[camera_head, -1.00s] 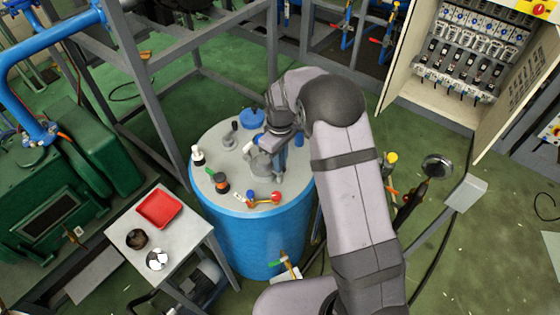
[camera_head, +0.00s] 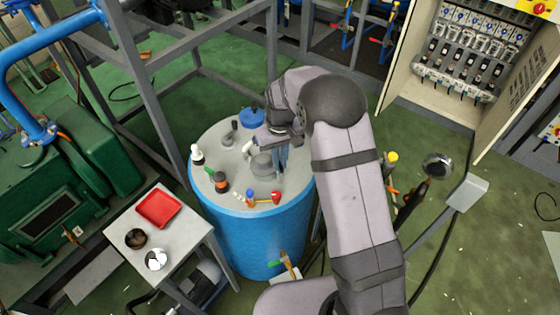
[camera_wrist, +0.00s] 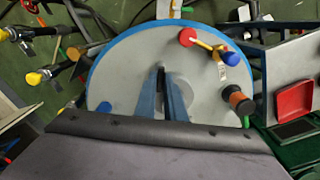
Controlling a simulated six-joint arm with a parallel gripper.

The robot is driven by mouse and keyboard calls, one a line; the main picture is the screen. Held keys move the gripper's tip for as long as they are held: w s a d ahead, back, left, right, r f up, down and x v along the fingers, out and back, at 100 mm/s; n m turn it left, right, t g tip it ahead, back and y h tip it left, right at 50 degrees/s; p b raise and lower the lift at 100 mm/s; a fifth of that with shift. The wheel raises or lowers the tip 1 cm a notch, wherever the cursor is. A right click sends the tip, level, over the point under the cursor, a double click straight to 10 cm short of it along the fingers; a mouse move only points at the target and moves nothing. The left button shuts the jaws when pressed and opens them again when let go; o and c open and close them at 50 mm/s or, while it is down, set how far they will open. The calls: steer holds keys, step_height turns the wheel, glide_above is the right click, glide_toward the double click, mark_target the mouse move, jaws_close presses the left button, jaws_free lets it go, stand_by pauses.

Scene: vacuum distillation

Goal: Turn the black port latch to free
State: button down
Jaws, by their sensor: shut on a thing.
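The blue drum's grey lid (camera_head: 215,160) carries a grey round port (camera_head: 262,165), which also shows as a grey disc in the wrist view (camera_wrist: 183,82). My gripper (camera_head: 283,160) points down at this port. In the wrist view its two blue fingers (camera_wrist: 161,80) stand over the disc, close together. A thin dark piece, apparently the black port latch (camera_wrist: 161,72), shows between the fingertips, and they are shut on it. Most of the latch is hidden by the fingers, so its exact angle cannot be told.
On the lid are a black-and-orange bottle (camera_head: 221,182), a white-capped bottle (camera_head: 197,155), a blue cap (camera_head: 252,117) and a valve with red and blue ends (camera_head: 263,199). A side table (camera_head: 190,232) with a red tray (camera_head: 158,198) stands left.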

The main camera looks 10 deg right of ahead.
steer(key=m, duration=0.5)
steer(key=shift+m, duration=0.3)
steer(key=m, duration=0.5)
steer(key=shift+m+b, duration=0.3)
steer(key=shift+m, duration=0.1)
steer(key=shift+w+r, duration=0.1)
steer(key=c, duration=1.8)
jaws_free()
steer(key=shift+c, duration=0.2)
steer(key=shift+r+b, duration=1.15)
steer(key=shift+r, duration=2.5)
